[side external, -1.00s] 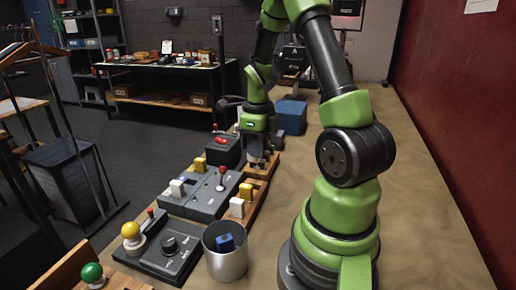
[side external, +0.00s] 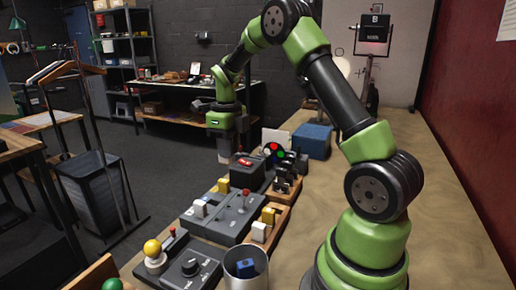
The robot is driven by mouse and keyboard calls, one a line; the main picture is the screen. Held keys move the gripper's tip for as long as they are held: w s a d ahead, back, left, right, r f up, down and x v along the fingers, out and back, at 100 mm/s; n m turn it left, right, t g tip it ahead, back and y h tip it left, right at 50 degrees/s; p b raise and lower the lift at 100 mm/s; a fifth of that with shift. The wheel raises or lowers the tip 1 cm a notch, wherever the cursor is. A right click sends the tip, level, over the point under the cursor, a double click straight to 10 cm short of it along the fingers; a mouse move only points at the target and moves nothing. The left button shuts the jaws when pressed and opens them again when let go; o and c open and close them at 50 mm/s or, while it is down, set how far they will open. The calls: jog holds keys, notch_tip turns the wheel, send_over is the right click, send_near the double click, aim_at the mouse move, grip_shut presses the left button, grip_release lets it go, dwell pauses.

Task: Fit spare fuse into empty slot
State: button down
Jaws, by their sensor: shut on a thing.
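My gripper (side external: 226,150) hangs pointing down beyond the dark box with the red switch (side external: 245,172), above and clear of the wooden rack. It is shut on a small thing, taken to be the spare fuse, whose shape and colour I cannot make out. The wooden rack (side external: 278,226) holds a yellow block (side external: 267,215), a white block (side external: 260,232) and dark clips (side external: 284,180) at its far end. A grey panel (side external: 226,213) carries another yellow block (side external: 223,185), a white block (side external: 200,208) and a red-knobbed lever (side external: 243,191). I cannot tell which slot is empty.
A metal cup (side external: 246,283) with a blue block (side external: 246,267) stands at the front. A knob panel (side external: 193,268) and a yellow button (side external: 152,247) are to its left. A disc with coloured dots (side external: 273,150) and a blue box (side external: 313,140) stand behind. The table's right side is clear.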

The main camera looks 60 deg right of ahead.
jog(key=shift+w+a+f, duration=0.35)
jog(key=shift+w+f, duration=0.2)
jog(key=shift+f, duration=1.15)
jog(key=shift+w+a+f, duration=0.4)
jog(key=shift+w+f, duration=0.1)
jog(key=shift+f, duration=1.2)
jog(key=shift+w+a+f, duration=0.35)
jog(key=shift+w+f, duration=0.2)
jog(key=shift+f, duration=1.15)
jog(key=shift+f, duration=1.65)
jog(key=c, duration=0.8)
grip_release()
jog(key=shift+r, duration=0.15)
notch_tip(320, 180, up, 7)
